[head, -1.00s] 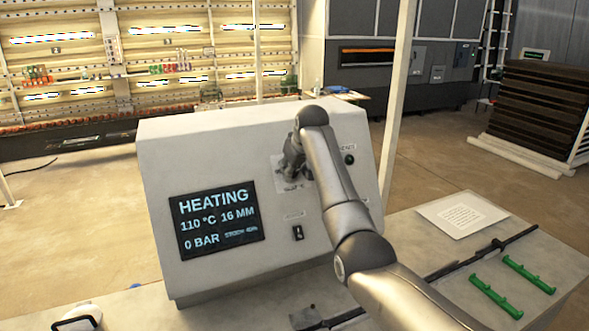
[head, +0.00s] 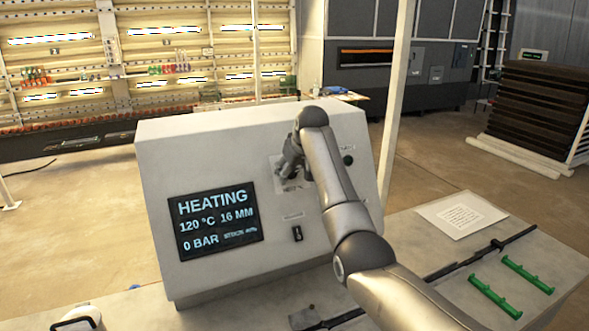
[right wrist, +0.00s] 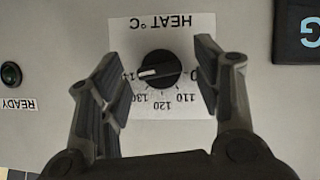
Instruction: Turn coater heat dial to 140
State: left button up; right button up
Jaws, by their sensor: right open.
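The black heat dial (right wrist: 160,71) sits on a white plate (right wrist: 188,28) marked HEAT °C, upside down in the right wrist view. Its white pointer points left, toward a number starting with 14 that a finger partly hides. The marks 130, 120 and 110 show along the dial's edge. My right gripper (right wrist: 162,78) is open, one finger on each side of the dial, with visible gaps. In the head view my right gripper (head: 289,165) is at the panel and hides the dial. The screen (head: 217,220) reads HEATING, 120 °C, 16 MM, 0 BAR. My left gripper is not in view.
The sloped grey console (head: 180,150) stands on a bench. A paper sheet (head: 460,215) and green handles (head: 495,297) lie to the right.

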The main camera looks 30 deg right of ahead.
jog(key=v, duration=1.2)
jog(key=shift+f, duration=0.15)
